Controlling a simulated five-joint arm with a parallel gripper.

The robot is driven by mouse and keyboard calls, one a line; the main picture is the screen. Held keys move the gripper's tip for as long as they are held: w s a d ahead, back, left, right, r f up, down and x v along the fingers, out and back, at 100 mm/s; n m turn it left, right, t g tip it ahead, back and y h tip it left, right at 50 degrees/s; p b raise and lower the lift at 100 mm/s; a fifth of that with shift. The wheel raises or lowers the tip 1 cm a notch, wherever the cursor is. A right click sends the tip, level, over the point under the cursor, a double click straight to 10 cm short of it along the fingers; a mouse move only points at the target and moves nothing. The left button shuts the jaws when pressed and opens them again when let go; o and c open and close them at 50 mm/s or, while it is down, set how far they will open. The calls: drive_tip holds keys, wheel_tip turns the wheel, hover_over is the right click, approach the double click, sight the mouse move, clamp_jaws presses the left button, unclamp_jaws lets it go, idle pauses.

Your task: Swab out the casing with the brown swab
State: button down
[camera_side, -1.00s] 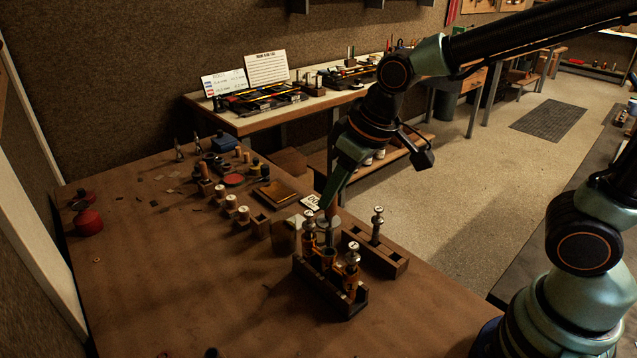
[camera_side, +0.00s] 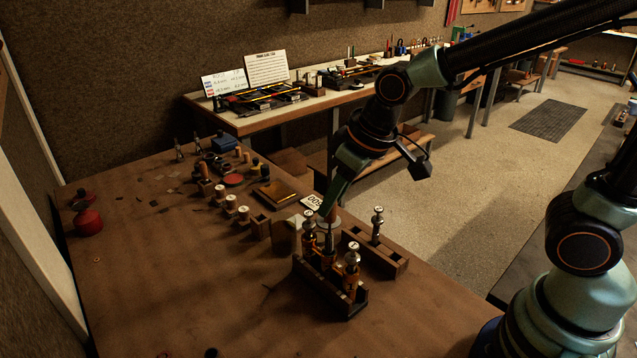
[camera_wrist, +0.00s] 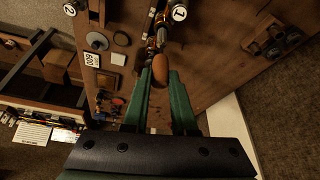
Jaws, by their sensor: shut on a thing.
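The brown swab (camera_wrist: 160,69) shows its rounded brown handle between my fingers in the wrist view. My gripper (camera_side: 333,208) is shut on it, fingers pointing down over the wooden casing block (camera_side: 345,309). The block holds a row of brass casings. The outer two carry silver-topped valves (camera_side: 351,255) (camera_side: 309,228). The middle casing (camera_side: 327,263) is directly below my gripper, and the swab lines up with it. The swab's lower end is hidden, so its depth in the casing cannot be told.
A second wooden rack (camera_side: 392,261) with one upright silver valve (camera_side: 377,223) stands close behind, to the right. White-topped pegs (camera_side: 243,214), a brown tray (camera_side: 276,194) and a number card (camera_side: 312,202) lie behind to the left. The bench's front left is mostly clear.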

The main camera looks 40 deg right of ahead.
sight(332, 222)
drive_tip(key=shift+f, duration=3.2)
drive_tip(key=shift+r, duration=1.45)
drive_tip(key=shift+f, duration=1.5)
drive_tip(key=shift+r, duration=1.5)
drive_tip(key=shift+f, duration=0.15)
drive_tip(key=shift+f, duration=1.35)
drive_tip(key=shift+r, duration=0.1)
